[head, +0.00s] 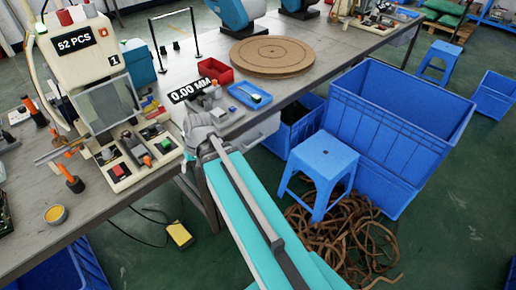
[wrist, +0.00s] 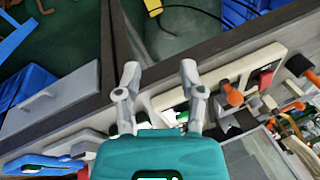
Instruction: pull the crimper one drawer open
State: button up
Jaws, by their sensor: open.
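Crimper one (head: 85,50) is the cream machine with the "1" label and the "52 PCS" display, on the bench at left in the head view. Its cream base with orange-handled levers shows at right in the wrist view (wrist: 235,80). A light grey panel with a small handle (wrist: 50,102), which looks like the drawer front, is at left in the wrist view, at the bench edge; I cannot tell how far it is open. My gripper (wrist: 160,75) is open and empty, over the bench edge between panel and base.
The grey bench (head: 130,205) runs across the view, with a red bin (head: 215,70), a blue tray (head: 250,94) and a round board (head: 271,56) on it. A blue stool (head: 322,160), a large blue crate (head: 395,125) and a brown tangle (head: 345,240) are right of my arm. A yellow pedal (head: 180,235) lies on the floor.

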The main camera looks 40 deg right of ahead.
jog(key=w+d+f+m+t+y+b, duration=0.2)
jog(key=w+d+f+m+t+b, duration=0.2)
jog(key=d+f+b, duration=0.55)
jog(key=m+t+h+b, duration=0.4)
jog(key=m+t+b, duration=0.6)
jog(key=b, duration=1.3)
send_near(257, 141)
jog(key=s+d, duration=0.1)
jog(key=s, duration=0.2)
jog(key=shift+s+d+r, duration=0.15)
jog(key=shift+d+r, duration=0.05)
jog(key=shift+r, duration=0.05)
jog(key=shift+y, duration=0.3)
jog(key=b+x, duration=0.2)
jog(key=x, duration=1.2)
jog(key=shift+s+f, duration=0.1)
jog(key=shift+f, duration=0.05)
grip_shut()
